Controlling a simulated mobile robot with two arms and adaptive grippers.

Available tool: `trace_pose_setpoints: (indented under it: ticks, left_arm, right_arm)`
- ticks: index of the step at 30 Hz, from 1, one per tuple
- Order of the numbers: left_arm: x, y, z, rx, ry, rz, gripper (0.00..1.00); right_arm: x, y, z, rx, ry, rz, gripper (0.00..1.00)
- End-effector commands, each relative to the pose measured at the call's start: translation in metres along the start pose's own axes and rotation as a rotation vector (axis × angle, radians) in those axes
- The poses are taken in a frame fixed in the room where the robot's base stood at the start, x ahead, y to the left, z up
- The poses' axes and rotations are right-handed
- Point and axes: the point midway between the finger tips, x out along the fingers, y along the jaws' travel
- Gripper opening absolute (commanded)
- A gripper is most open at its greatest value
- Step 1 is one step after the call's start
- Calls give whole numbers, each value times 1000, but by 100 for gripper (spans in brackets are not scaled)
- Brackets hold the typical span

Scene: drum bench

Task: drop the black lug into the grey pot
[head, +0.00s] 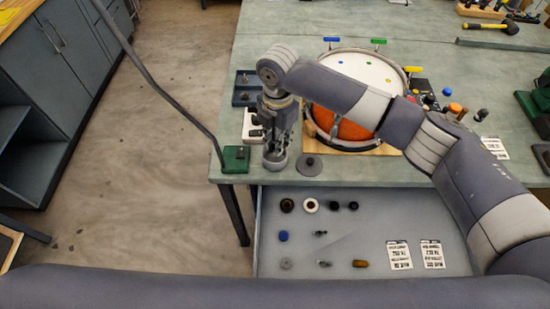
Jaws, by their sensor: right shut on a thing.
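My right gripper (278,143) points down right above the grey pot (275,163) at the table's front left. Its fingers are shut on a small dark thing that fits the black lug, mostly hidden between them. I cannot tell whether the lug is inside the pot's rim or just above it. My left gripper is not in view.
A drum (365,67) with an orange shell stands behind my right arm. A grey disc (309,165) lies right of the pot, and a green block (235,158) stands left of it. An open drawer (370,220) below holds several small parts and labels.

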Motion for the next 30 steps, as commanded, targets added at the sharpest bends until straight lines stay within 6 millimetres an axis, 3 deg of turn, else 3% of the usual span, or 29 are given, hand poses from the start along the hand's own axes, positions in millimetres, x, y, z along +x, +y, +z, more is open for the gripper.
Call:
trace_pose_setpoints:
  ticks: [3, 4, 6, 7, 20, 30]
  left_arm:
    - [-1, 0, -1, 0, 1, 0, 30]
    - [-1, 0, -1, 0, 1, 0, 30]
    - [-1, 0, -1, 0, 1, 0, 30]
    - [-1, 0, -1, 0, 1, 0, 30]
    - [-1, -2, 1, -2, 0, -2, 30]
    - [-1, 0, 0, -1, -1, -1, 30]
  right_arm:
    - [-1, 0, 0, 0, 0, 1, 0]
    - [-1, 0, 0, 0, 0, 1, 23]
    - [-1, 0, 0, 0, 0, 1, 39]
    - [-1, 0, 0, 0, 0, 1, 42]
    - [-9, 1, 0, 0, 0, 3, 42]
    - [-77, 2, 1, 0, -2, 5, 42]
